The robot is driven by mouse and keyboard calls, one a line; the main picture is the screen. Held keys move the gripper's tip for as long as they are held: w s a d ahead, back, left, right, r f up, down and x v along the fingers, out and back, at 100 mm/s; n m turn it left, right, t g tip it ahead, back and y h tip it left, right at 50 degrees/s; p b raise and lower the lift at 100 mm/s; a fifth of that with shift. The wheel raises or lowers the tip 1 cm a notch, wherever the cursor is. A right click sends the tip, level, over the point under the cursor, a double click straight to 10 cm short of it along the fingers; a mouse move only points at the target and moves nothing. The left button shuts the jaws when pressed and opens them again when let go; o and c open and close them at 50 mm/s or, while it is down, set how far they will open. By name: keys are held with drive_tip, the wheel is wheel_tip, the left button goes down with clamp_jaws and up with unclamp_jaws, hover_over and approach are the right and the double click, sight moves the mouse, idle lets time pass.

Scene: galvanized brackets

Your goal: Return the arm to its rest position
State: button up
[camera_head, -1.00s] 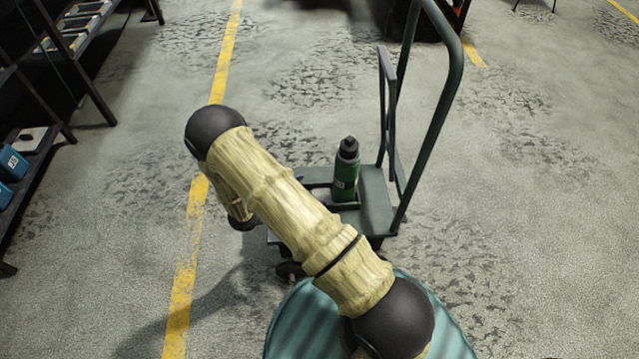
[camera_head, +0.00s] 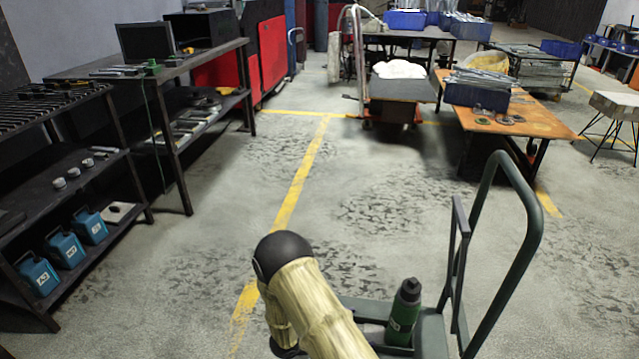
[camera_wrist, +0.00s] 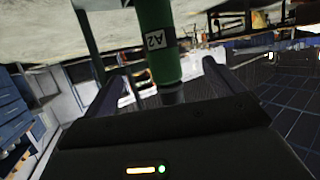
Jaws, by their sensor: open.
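My arm (camera_head: 312,310) shows at the bottom of the head view in a tan sleeve with a black joint cap, and it hides part of the cart. My gripper (camera_wrist: 167,72) shows in the wrist view with its two fingers apart and nothing held. A green bottle with a black cap (camera_head: 403,315) stands upright on the green cart (camera_head: 432,338) in the head view. In the wrist view the bottle (camera_wrist: 160,40), labelled A2, appears cap-down between the fingers in the picture. I cannot tell how far it is from them. My gripper is hidden in the head view.
The cart's tall handle (camera_head: 530,230) rises right of the bottle. Dark shelving (camera_head: 125,165) with blue containers (camera_head: 66,248) stands at left. An orange-topped table (camera_head: 540,117) and a flat trolley (camera_head: 400,88) stand farther back. The floor between has free room.

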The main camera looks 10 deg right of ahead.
drive_tip(key=w+a+r+n+t+y, duration=0.1)
drive_tip(key=w+a+r+n+y, duration=0.15)
drive_tip(key=r+y, duration=0.35)
drive_tip(key=w+a+r+n+t+y, duration=0.2)
drive_tip(key=w+r+n+y, duration=0.25)
drive_tip(key=r, duration=0.25)
drive_tip(key=s+d+r+n+g+y, duration=0.1)
drive_tip(key=s+d+r+n+g, duration=0.1)
drive_tip(key=s+r, duration=0.35)
drive_tip(key=s+d+r+n+g+y, duration=0.1)
drive_tip(key=s+r+n, duration=0.15)
drive_tip(key=s, duration=0.55)
drive_tip(key=s+d+r+n+g+y, duration=0.1)
drive_tip(key=s+d+r+n+g, duration=0.15)
drive_tip(key=s, duration=0.45)
wheel_tip(320, 180, up, 38)
drive_tip(key=p, duration=3.7)
drive_tip(key=shift+s+a+t, duration=0.15)
drive_tip(key=shift+a+t, duration=0.2)
